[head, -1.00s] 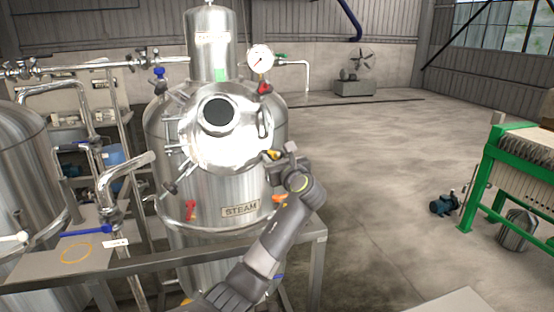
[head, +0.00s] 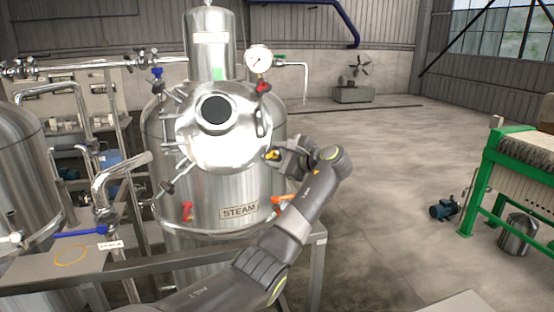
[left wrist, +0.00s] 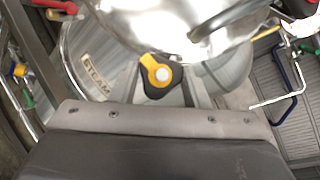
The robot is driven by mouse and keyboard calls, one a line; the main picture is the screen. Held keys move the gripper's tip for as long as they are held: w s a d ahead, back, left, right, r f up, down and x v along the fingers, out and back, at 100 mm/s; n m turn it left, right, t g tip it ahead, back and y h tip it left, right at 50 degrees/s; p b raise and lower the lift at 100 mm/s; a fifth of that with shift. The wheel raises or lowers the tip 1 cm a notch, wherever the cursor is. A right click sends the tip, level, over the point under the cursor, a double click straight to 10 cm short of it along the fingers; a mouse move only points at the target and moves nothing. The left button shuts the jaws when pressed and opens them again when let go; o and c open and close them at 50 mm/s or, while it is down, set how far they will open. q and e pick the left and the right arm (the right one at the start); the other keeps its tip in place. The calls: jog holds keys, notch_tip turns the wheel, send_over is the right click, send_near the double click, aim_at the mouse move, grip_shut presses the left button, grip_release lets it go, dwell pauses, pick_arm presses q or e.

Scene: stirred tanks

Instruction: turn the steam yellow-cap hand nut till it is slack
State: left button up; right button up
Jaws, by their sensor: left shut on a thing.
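The steam tank (head: 172,209) is a shiny steel vessel with a STEAM plate (head: 239,212) and a round lid hatch (head: 235,140) facing me. The yellow-cap hand nut (head: 272,154) sits at the lower right of the hatch rim. In the left wrist view the yellow cap (left wrist: 154,70) shows with a pale round centre and a lobe pointing up. My left gripper (head: 280,155) comes to the nut from the right and is shut on it; its fingers partly hide the nut's dark lower body. My right gripper is not in view.
Other hand nuts, including a red-cap one (head: 262,88), stand around the hatch rim. A pressure gauge (head: 258,59) is above right.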

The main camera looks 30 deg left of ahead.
pick_arm(q)
jog(key=n+g+h, duration=0.1)
jog(key=n, duration=0.2)
jog(key=n+g+h, duration=0.1)
jog(key=n, duration=0.2)
jog(key=shift+w+r, duration=0.1)
jog(key=shift+r, duration=0.05)
jog(key=n+g+h, duration=0.1)
jog(key=n, duration=0.2)
jog(key=shift+a+r+h, duration=0.1)
jog(key=shift+r+h, duration=0.05)
jog(key=shift+h, duration=0.25)
jog(key=shift+n+h, duration=0.9)
jog(key=shift+n, duration=0.7)
jog(key=o, duration=1)
